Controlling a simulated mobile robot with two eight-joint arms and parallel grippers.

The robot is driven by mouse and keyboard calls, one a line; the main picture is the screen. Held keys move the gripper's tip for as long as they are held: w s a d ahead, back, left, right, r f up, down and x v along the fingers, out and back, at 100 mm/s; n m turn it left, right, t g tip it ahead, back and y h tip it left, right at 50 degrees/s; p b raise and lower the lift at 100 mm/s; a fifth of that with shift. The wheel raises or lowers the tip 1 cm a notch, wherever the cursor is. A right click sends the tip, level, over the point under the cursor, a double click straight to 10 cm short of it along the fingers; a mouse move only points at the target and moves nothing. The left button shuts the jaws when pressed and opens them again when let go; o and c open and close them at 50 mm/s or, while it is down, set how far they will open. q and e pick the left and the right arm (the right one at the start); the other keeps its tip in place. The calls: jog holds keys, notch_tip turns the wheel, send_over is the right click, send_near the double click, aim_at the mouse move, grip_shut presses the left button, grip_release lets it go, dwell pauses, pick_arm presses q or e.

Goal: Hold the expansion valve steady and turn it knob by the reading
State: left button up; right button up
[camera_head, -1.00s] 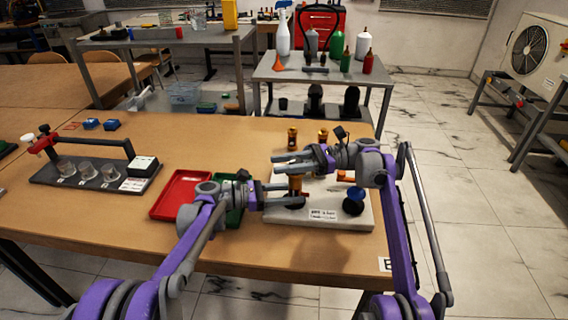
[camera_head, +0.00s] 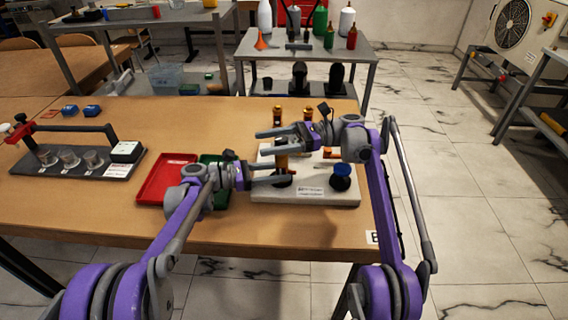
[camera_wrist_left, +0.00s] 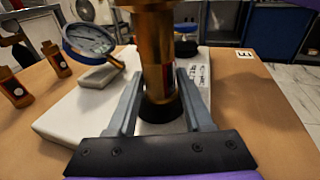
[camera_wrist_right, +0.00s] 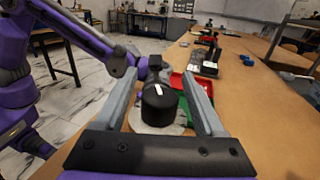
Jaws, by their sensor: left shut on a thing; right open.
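The expansion valve is an upright brass body (camera_wrist_left: 158,70) on a pale base plate (camera_head: 322,197). My left gripper (camera_head: 284,175) is shut on its lower part, one finger on each side; the left wrist view shows this closely. Its black knob (camera_wrist_right: 158,104) with a white mark shows in the right wrist view. My right gripper (camera_wrist_right: 158,80) is open, its fingers either side of the knob with visible gaps. In the head view that gripper (camera_head: 268,140) covers the knob. A round gauge (camera_wrist_left: 90,40) stands beside the valve; its reading is too small to tell.
A blue-topped part (camera_head: 341,171) stands on the plate's right side. Brass fittings (camera_head: 279,114) stand behind the plate. Red (camera_head: 160,182) and green trays lie to the left, and a rack with glass cups (camera_head: 68,158) further left. The table front is clear.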

jog(key=shift+w+r+m+t, duration=0.1)
jog(key=shift+w+m+t, duration=0.2)
jog(key=shift+m+t, duration=0.35)
jog(key=shift+t, duration=0.45)
jog(key=s+d+m+t+h, duration=0.1)
jog(key=s+d+m+t, duration=0.3)
jog(key=d+m+t, duration=0.6)
jog(key=s+f+n+h, duration=0.1)
jog(key=s+f+n, duration=0.1)
jog(key=s+n, duration=0.1)
jog(key=s+f+n+h, duration=0.2)
jog(key=s+f+n, duration=0.1)
jog(key=s, duration=0.1)
jog(key=s+f+n+g+h, duration=0.1)
jog(key=s+f+n, duration=0.1)
jog(key=s+n, duration=0.1)
jog(key=shift+s+f+h, duration=0.15)
jog(key=shift+f+h, duration=0.1)
jog(key=shift+h, duration=0.05)
jog(key=s+d+f+n+g+h, duration=0.1)
jog(key=s+d+f+n+h, duration=0.3)
jog(key=s+f+n, duration=0.3)
jog(key=s+f+h, duration=0.1)
jog(key=s, duration=0.4)
jog(key=shift+d+f, duration=0.35)
jog(key=shift+d, duration=0.05)
